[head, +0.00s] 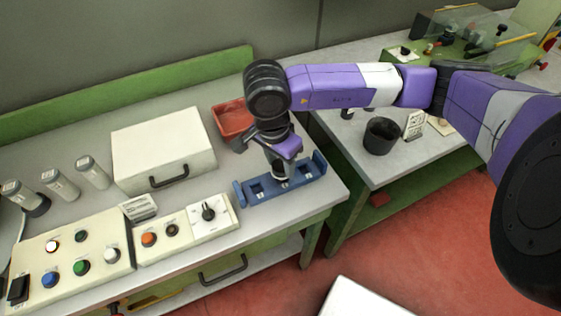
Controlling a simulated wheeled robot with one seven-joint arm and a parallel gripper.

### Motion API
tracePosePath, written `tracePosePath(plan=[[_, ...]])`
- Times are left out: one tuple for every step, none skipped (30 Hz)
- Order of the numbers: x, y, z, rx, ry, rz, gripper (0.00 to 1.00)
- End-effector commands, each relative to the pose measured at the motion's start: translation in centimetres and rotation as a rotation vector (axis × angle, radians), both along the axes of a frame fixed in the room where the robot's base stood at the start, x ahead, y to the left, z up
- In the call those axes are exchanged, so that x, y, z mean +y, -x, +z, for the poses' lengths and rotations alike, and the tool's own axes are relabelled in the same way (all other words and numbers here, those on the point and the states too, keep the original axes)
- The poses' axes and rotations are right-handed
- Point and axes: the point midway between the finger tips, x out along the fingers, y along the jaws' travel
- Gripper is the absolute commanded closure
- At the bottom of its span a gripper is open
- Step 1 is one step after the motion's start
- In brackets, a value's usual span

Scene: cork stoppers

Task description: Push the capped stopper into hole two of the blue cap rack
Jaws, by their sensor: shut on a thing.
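The blue cap rack (263,196) lies on the grey bench near its front right corner, with raised ends and square holes along its top. One hole to the left of my gripper looks empty. The fingers and wrist hide part of the rack's back side.
A red bin (231,121) stands behind the rack. A white case (163,146) and a control panel with a dial (209,213) lie to the left. A black cup (381,135) stands on the right bench, across a gap.

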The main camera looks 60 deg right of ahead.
Motion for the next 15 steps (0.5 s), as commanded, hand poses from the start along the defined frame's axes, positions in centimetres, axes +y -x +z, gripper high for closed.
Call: tracePosePath(plan=[[0.0,0.0,-0.11,0.0,0.0,0.0,1.0],[0.01,0.0,-0.13,0.0,0.0,0.0,1.0],[0.01,0.0,-0.17,0.0,0.0,0.0,1.0],[0.01,0.0,-0.19,0.0,0.0,0.0,1.0],[0.02,0.0,-0.23,0.0,0.0,0.0,1.0],[0.01,0.0,-0.25,0.0,0.0,0.0,1.0],[0.02,0.0,-0.29,0.0,0.0,0.0,1.0],[0.02,0.0,-0.31,0.0,0.0,0.0,1.0],[0.02,0.0,-0.35,0.0,0.0,0.0,1.0],[0.02,0.0,-0.37,0.0,0.0,0.0,1.0],[0.02,0.0,-0.4,0.0,0.0,0.0,1.0],[0.03,0.0,-0.43,0.0,0.0,0.0,1.0],[0.03,0.0,-0.46,0.0,0.0,0.0,1.0],[0.03,0.01,-0.48,0.0,0.0,0.0,1.0],[0.03,0.0,-0.52,0.0,0.0,0.0,1.0]])
